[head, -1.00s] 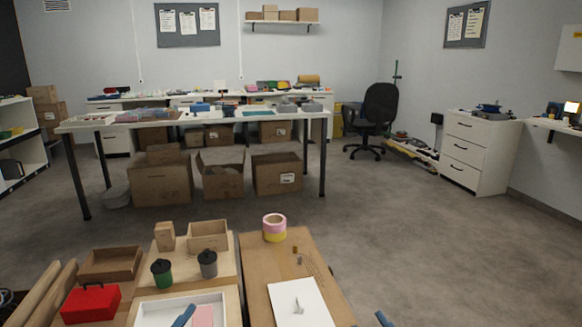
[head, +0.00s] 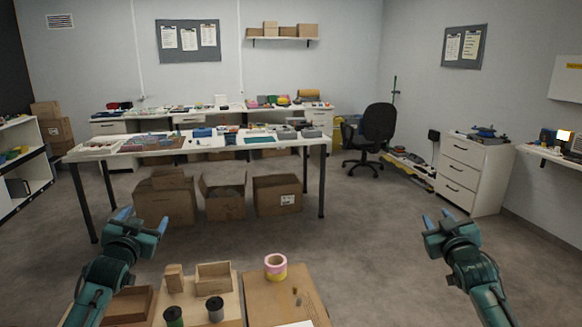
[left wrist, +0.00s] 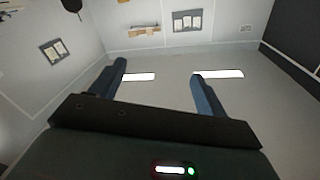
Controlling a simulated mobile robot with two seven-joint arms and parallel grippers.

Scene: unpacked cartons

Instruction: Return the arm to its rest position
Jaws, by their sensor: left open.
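My left gripper (head: 140,222) is raised at the lower left of the head view, its blue fingers apart and empty. In the left wrist view the same gripper (left wrist: 158,85) shows two spread fingers with nothing between them, in front of wall and ceiling. My right gripper (head: 436,220) is raised at the lower right of the head view, with its blue fingertips apart and nothing seen between them. Both grippers are clear of the low table.

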